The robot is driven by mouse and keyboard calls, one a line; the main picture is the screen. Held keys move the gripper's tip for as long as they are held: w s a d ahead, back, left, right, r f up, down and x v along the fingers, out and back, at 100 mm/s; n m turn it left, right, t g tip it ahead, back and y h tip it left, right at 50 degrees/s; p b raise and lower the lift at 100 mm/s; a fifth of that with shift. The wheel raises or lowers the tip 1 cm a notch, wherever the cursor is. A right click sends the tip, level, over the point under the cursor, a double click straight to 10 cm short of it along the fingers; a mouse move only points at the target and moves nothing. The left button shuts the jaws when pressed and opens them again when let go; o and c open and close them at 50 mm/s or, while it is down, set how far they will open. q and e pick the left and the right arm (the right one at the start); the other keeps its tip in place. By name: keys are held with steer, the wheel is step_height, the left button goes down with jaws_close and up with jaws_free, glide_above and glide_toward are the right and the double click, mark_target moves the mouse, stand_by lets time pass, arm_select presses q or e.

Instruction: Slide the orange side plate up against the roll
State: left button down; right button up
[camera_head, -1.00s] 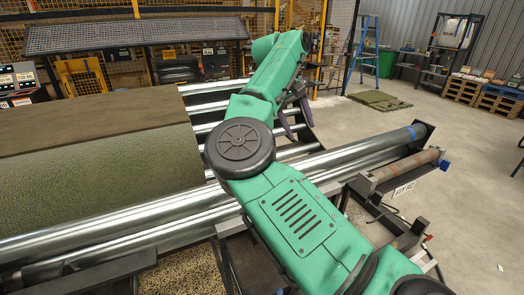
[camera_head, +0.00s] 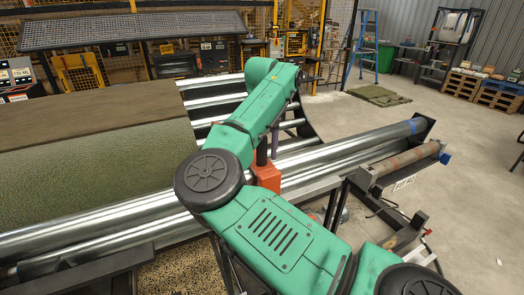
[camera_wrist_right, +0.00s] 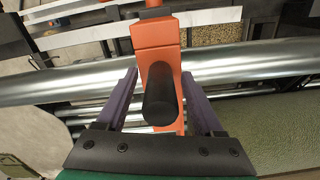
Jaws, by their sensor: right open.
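The orange side plate (camera_head: 266,176) shows in part by the steel rollers, with my right arm covering some of it. In the right wrist view it is an orange block (camera_wrist_right: 155,42) with a black handle (camera_wrist_right: 161,100) pointing towards the camera. My right gripper (camera_wrist_right: 159,76) is open, its purple fingers on either side of the handle and block, with gaps visible. In the head view a purple finger (camera_head: 275,138) stands beside the black handle. The green turf roll (camera_head: 95,180) lies left of the plate, apart from it; its turf (camera_wrist_right: 265,140) shows at right in the wrist view. My left gripper is out of view.
Long steel rollers (camera_head: 355,143) run along the near side of the roll, with more rollers (camera_head: 213,84) behind. A brown pipe (camera_head: 405,166) lies on the frame at right. Concrete floor (camera_head: 465,180) is clear at far right.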

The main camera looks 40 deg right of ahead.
steer(key=shift+w, duration=0.1)
jaws_close()
stand_by(1.3)
